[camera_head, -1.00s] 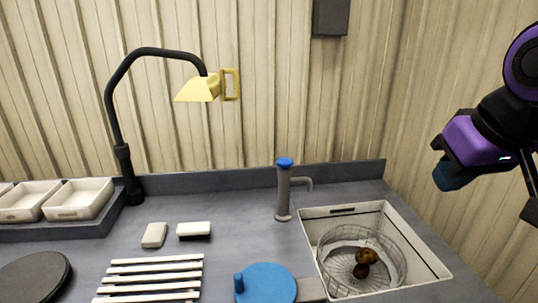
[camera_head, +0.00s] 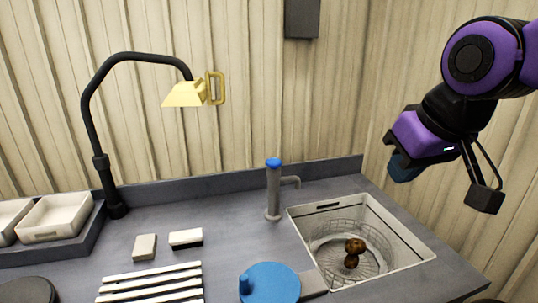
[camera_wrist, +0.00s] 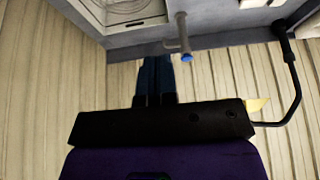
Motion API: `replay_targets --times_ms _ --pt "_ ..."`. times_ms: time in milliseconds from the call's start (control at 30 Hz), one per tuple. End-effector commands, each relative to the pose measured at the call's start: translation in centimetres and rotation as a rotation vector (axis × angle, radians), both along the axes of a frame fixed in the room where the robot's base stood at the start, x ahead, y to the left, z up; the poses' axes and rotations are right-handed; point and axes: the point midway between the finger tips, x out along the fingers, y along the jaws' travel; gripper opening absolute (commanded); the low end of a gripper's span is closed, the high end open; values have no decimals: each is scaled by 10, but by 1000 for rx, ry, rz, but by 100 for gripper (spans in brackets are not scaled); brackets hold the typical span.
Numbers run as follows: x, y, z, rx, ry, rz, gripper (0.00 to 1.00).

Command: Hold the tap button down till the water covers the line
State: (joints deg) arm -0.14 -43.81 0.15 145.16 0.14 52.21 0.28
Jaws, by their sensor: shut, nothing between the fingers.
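The tap is a grey post (camera_head: 273,195) with a blue button (camera_head: 273,162) on top and a short spout pointing right towards the sink. I cannot make out water or a line there. My gripper (camera_head: 402,168) is shut and empty, in the air to the right of the tap and above the sink's back right side. In the wrist view, my blue fingers (camera_wrist: 156,74) are together, and the tap button (camera_wrist: 186,58) is apart from them, to their right.
A black lamp arm with a yellow shade (camera_head: 186,95) stands at the left. White trays (camera_head: 55,218), two small blocks (camera_head: 186,238), white slats (camera_head: 150,283) and a blue disc with a knob (camera_head: 270,283) lie on the counter. Walls close the back and right.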

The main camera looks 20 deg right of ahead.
Motion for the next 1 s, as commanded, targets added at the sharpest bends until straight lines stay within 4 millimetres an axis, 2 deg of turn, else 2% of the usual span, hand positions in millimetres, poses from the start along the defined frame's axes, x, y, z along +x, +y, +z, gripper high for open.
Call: replay_targets --times_ms 367,667,867,1000 --pt "12 0 8 32 18 -43 0" --pt "34 1 21 81 45 -120 0" --pt "61 2 34 136 80 -212 0" --pt "87 3 44 182 114 -305 0"
